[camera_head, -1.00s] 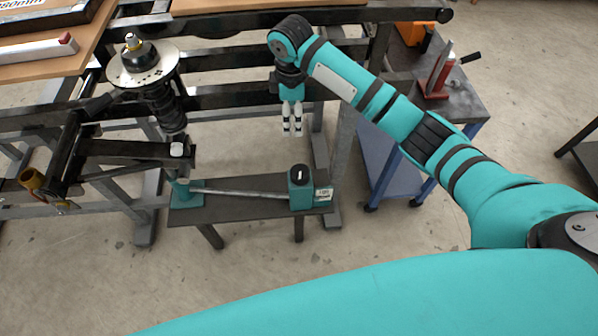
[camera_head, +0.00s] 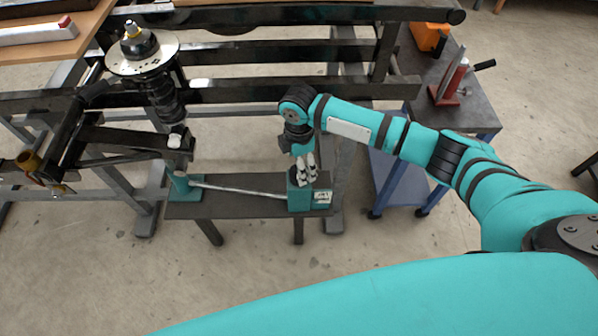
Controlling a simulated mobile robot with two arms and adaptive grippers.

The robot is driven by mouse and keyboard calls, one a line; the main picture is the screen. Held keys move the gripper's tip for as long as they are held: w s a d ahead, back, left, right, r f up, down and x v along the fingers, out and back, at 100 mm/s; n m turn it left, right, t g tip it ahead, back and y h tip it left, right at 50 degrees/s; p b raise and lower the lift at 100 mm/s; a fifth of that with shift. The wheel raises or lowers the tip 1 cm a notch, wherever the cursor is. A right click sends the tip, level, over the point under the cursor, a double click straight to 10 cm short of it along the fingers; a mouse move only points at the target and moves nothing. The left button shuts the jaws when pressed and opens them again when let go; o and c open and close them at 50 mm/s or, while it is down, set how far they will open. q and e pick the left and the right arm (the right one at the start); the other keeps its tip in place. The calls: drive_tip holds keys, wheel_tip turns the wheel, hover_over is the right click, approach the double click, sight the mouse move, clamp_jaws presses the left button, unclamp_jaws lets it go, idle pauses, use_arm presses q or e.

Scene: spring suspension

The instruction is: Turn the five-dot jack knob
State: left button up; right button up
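The jack stands on a low dark bench (camera_head: 240,210): a teal box (camera_head: 300,199) with a pale label at the right end, a long grey bar (camera_head: 240,191) and a teal block (camera_head: 185,187) at the left end. The dark knob on top of the teal box is mostly hidden by my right gripper (camera_head: 308,179). The gripper's pale fingers point down, tilted, at the top of the box. Whether they touch or enclose the knob is hidden, and no dots can be made out. My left gripper is out of view.
A spring strut (camera_head: 165,95) with a round metal plate stands at left on a dark frame (camera_head: 290,90). A blue-legged cart (camera_head: 470,115) at right carries a red tool (camera_head: 450,85) and an orange box (camera_head: 430,37). The floor in front of the bench is clear.

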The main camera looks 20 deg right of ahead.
drive_tip(key=shift+f, duration=2.35)
drive_tip(key=c, duration=1.2)
